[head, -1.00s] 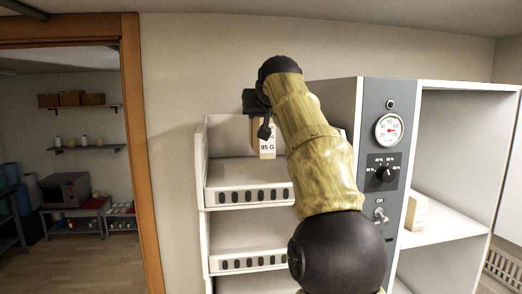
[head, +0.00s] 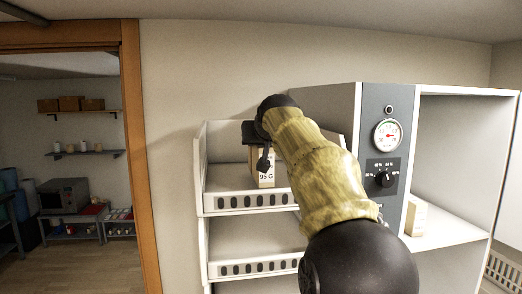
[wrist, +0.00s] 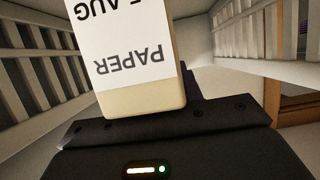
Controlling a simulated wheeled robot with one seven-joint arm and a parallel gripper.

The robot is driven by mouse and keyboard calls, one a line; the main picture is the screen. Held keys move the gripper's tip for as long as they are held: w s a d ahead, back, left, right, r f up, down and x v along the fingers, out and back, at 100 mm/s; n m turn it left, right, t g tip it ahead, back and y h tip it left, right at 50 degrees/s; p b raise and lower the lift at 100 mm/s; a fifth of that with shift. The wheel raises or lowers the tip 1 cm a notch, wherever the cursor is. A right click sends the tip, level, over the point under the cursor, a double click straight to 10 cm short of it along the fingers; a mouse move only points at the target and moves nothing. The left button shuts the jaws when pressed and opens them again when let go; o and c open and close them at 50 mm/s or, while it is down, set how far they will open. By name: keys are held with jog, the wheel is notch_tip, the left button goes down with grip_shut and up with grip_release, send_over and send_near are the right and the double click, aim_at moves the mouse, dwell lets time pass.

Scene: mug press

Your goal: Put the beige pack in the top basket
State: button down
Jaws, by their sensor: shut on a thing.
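The beige pack (head: 267,178) has a white label reading "95 G" in the head view. In the wrist view the pack (wrist: 142,103) shows a label with "PAPER" upside down. My gripper (head: 262,160) is shut on the pack and holds it inside the top basket (head: 240,203), behind its slotted front. The wrist view shows slatted basket walls on both sides of the pack. The pack's lower end appears at or close to the basket floor; I cannot tell whether it touches. My arm covers the right part of the basket.
A lower basket (head: 255,265) sits below the top one. To the right stands a grey panel (head: 383,150) with a gauge, a knob and white shelving, where another beige pack (head: 416,216) stands. A doorway with an orange-brown frame (head: 135,150) is at the left.

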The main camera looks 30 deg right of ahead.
jog(key=shift+f, duration=1.1)
jog(key=shift+f, duration=0.1)
jog(key=c, duration=0.9)
grip_release()
jog(key=b+v, duration=0.4)
jog(key=v, duration=0.8)
jog(key=shift+s+b, duration=0.1)
jog(key=shift+b, duration=0.3)
